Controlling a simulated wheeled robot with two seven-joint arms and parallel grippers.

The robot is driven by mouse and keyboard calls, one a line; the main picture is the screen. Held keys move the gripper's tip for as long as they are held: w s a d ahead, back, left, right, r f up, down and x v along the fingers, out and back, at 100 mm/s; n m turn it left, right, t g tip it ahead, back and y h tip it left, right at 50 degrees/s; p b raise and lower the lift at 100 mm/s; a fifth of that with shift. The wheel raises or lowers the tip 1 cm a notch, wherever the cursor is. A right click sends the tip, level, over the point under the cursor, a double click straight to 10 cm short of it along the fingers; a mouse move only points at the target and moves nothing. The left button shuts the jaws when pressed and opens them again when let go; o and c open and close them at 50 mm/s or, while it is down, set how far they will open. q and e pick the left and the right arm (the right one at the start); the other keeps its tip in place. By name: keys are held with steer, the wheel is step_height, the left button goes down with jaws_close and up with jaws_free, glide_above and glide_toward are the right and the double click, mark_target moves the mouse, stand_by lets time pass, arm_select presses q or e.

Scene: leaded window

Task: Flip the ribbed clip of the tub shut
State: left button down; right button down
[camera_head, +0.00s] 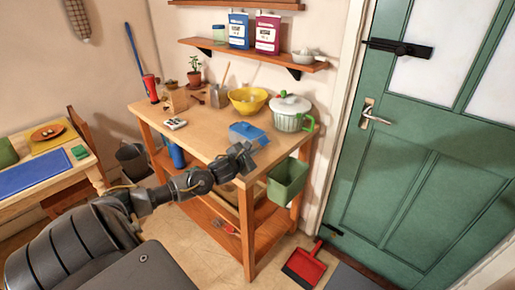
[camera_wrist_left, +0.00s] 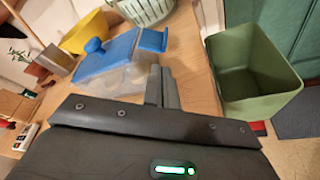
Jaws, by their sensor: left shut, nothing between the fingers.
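The tub (camera_head: 247,132) has a blue lid and stands near the front right corner of the wooden workbench. In the left wrist view the tub (camera_wrist_left: 112,76) has clear walls, with a blue knob on its lid. A blue flap (camera_wrist_left: 153,41), which looks like the clip, sticks out at the lid's right end; I cannot make out its ribs. My left gripper (camera_head: 243,155) is shut and empty, just in front of the tub. In the left wrist view its closed fingers (camera_wrist_left: 162,78) are close to the tub's right end, below the flap; contact is unclear. My right gripper is not in view.
A green bin (camera_head: 288,181) hangs at the bench's right end, close to my left gripper. A lidded pot (camera_head: 289,114) and a yellow bowl (camera_head: 247,100) stand behind the tub. A white device (camera_head: 175,123) lies to the left. Bare bench top separates it from the tub.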

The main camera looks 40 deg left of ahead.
mark_target(264, 140)
arm_select(q)
steer(key=shift+p+x, duration=0.3)
steer(key=shift+x, duration=1.55)
steer(key=shift+d, duration=0.1)
steer(key=shift+r+n+h, duration=0.1)
steer(key=shift+n+h, duration=0.2)
steer(key=shift+n, duration=0.3)
